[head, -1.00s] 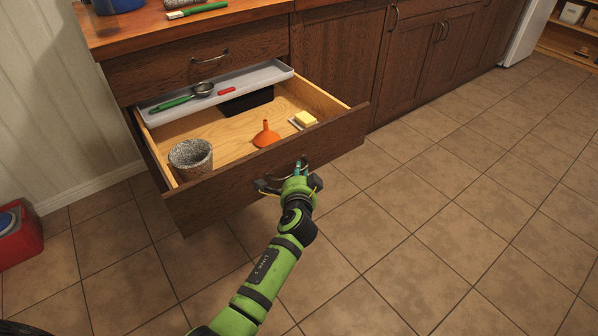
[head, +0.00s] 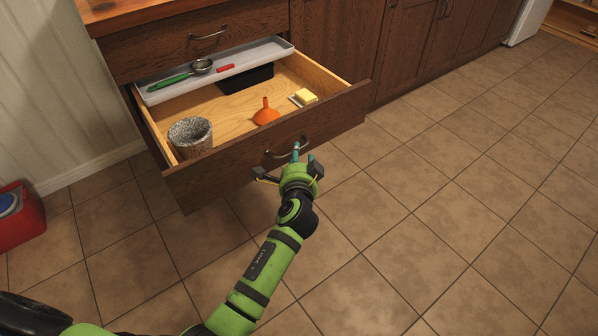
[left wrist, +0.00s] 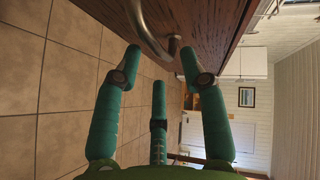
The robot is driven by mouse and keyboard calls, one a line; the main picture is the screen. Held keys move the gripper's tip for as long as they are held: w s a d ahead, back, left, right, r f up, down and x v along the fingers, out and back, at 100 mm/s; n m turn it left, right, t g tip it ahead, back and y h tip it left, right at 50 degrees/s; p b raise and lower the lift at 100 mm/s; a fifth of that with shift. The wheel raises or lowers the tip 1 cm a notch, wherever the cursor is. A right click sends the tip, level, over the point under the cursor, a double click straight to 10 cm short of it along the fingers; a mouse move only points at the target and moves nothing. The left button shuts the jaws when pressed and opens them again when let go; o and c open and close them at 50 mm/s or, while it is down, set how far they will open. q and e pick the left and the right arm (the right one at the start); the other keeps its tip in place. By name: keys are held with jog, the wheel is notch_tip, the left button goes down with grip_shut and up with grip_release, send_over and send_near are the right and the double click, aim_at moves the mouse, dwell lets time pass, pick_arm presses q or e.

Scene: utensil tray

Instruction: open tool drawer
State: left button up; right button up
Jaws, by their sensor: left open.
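The drawer (head: 330,117) is pulled out from the brown wooden cabinet, and its inside is in view from above. Its curved metal handle (head: 287,150) is on the front panel; it also shows at the top of the left wrist view (left wrist: 148,34). My left gripper (head: 302,156) is open just in front of the handle. In the left wrist view its teal fingers (left wrist: 158,70) are spread and hold nothing; the handle lies beyond the fingertips. My right gripper is in neither view.
The drawer holds a grey tray (head: 262,52) with a green-handled strainer (head: 172,81), a stone-like pot (head: 190,136), an orange funnel (head: 266,113), a black box and a yellow block (head: 306,96). A closed drawer is above. Tiled floor at right is clear; a red box (head: 18,222) stands left.

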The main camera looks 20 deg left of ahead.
pick_arm(q)
jog(key=v, duration=0.8)
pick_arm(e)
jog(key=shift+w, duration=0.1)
